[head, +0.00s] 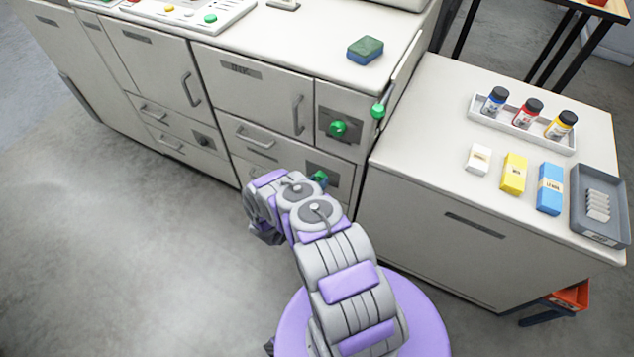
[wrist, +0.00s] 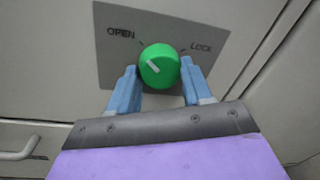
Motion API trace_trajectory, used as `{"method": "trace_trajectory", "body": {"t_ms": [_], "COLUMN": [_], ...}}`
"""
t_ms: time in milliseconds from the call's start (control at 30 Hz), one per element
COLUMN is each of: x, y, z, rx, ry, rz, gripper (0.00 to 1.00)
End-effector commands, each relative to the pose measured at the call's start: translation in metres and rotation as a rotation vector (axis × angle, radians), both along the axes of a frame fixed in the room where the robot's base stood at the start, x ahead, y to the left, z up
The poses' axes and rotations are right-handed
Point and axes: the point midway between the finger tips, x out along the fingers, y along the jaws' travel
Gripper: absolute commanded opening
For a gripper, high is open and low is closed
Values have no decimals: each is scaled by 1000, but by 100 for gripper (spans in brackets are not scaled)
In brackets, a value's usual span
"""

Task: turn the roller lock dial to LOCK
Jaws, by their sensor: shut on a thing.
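The roller lock dial (wrist: 162,58) is a round green knob with a short white mark, on a grey plate (wrist: 112,62) lettered OPEN at left and LOCK at right. The white mark lies toward the upper left, on the OPEN side. My gripper (wrist: 159,69) is shut on the dial, one blue finger on each side of it. In the head view, my arm reaches down to the lower cabinet panel, and a small bit of green dial (head: 320,176) shows past it; my fingers are mostly hidden there.
A sponge (head: 365,50) lies on the machine top. The right counter (head: 420,120) holds a bottle tray (head: 480,108), several blocks and a grey tray (head: 609,236). Floor at left is clear.

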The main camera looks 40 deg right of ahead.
Motion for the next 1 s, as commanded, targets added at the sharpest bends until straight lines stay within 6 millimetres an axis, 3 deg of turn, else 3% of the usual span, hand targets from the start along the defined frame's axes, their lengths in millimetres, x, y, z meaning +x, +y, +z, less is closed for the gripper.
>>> {"method": "trace_trajectory", "body": {"t_ms": [200, 567, 1000], "x": [1, 2, 3], "y": [1, 1, 1], "z": [0, 0, 2], "rx": [0, 25, 157], "ry": [-1, -59, -384], "rz": [2, 4, 4], "gripper": [19, 19, 19]}}
